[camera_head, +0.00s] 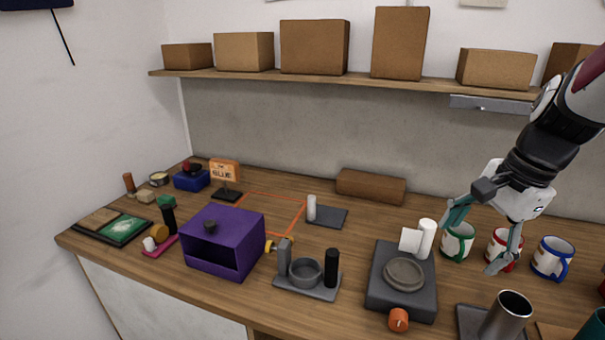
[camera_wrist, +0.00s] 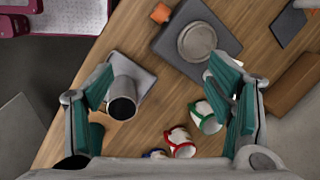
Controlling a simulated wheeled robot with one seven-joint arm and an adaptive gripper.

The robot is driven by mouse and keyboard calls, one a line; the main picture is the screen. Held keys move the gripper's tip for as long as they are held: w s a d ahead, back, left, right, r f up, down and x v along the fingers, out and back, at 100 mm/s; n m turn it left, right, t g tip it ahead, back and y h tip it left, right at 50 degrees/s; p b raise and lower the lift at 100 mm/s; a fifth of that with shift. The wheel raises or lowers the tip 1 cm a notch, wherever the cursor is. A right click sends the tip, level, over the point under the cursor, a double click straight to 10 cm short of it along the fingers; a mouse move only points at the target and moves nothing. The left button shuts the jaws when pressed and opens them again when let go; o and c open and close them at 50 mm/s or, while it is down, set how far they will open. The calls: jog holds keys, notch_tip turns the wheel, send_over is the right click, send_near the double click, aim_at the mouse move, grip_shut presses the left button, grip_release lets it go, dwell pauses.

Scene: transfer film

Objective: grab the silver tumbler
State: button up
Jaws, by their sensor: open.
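The silver tumbler (camera_head: 506,314) stands on a dark square tray (camera_head: 470,320) near the front right of the table, cut by the bottom edge of the head view. In the wrist view the tumbler (camera_wrist: 122,92) appears at left, its dark open mouth toward the camera, close beside the left finger. My gripper (camera_head: 475,238) is open and empty above the mugs, behind the tumbler in the head view. Its teal-padded fingers (camera_wrist: 165,88) are spread wide in the wrist view, with the tumbler inside the left finger. I see no clear contact.
Mugs with green (camera_head: 458,241), red (camera_head: 502,250) and blue (camera_head: 552,259) trim stand in a row below my gripper. A dark scale-like stand (camera_head: 378,302) with a round dish is left of the tumbler. A teal object (camera_head: 592,326) stands at the right edge. A shelf (camera_head: 330,80) with boxes hangs behind.

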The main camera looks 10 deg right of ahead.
jog(key=s+d+f+m+p, duration=0.1)
jog(key=s+d+m+p, duration=0.15)
jog(key=d+m, duration=0.5)
jog(key=m+t+y+p, duration=0.1)
jog(key=m+p, duration=0.1)
jog(key=m, duration=0.2)
send_over(514, 305)
jog(key=s+a, duration=0.1)
jog(key=s, duration=0.1)
notch_tip(514, 305, down, 11)
jog(key=shift+n, duration=0.25)
jog(key=x, duration=0.2)
jog(key=s+x, duration=0.1)
jog(key=x, duration=0.1)
jog(key=shift+a+f+p, duration=0.2)
jog(key=shift+p, duration=0.15)
jog(key=shift+w+a+f, duration=0.15)
jog(key=shift+w+f, duration=0.15)
jog(key=shift+f, duration=0.2)
grip_shut()
jog(key=shift+r, duration=0.1)
